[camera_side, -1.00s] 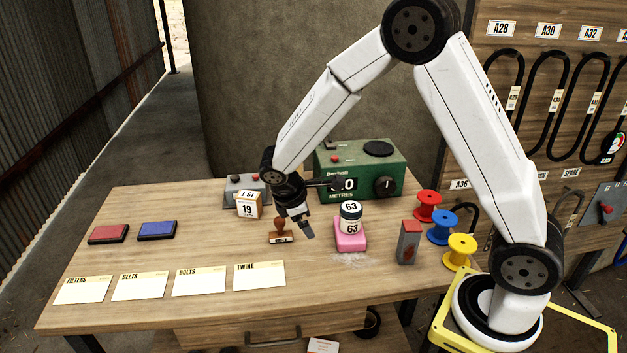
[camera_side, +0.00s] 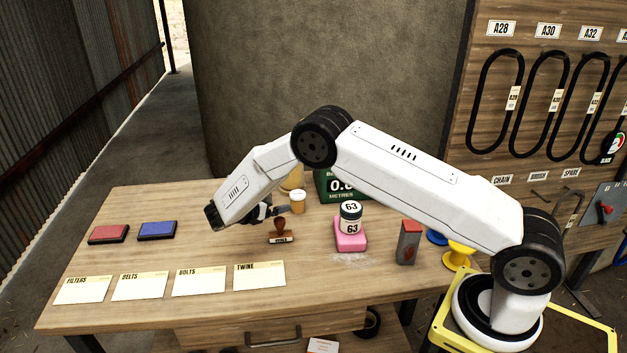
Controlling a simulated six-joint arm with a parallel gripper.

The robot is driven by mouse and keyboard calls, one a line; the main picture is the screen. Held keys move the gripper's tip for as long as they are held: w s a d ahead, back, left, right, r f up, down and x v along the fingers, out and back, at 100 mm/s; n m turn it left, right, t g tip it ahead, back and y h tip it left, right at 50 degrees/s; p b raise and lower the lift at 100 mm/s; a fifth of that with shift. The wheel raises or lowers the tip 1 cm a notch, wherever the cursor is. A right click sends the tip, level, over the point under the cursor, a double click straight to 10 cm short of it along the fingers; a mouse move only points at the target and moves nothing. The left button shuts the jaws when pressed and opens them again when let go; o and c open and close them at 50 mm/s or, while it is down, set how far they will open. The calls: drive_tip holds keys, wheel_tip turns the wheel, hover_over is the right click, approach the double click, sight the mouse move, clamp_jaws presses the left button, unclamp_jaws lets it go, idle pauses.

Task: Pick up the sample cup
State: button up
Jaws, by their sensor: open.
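A small white cup with a tan-orange top (camera_side: 297,201) stands upright toward the back of the table; I take it to be the sample cup. My gripper (camera_side: 279,211) is low over the table, just left of this cup, and points right toward it. Its jaws are open and empty, mostly hidden behind my white forearm. I cannot tell whether a fingertip touches the cup. A yellowish round object (camera_side: 292,179) shows partly behind the cup.
A stamp (camera_side: 281,232) stands just in front of my gripper. A jar marked 63 (camera_side: 351,217) sits on a pink block (camera_side: 350,240) to the right. The left front has cards and ink pads (camera_side: 157,230).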

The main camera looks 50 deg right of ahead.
sight(293, 197)
drive_tip(key=shift+d, duration=0.1)
drive_tip(key=shift+x, duration=2.9)
drive_tip(key=shift+x, duration=3)
drive_tip(key=c, duration=1.3)
drive_tip(key=shift+r, duration=0.1)
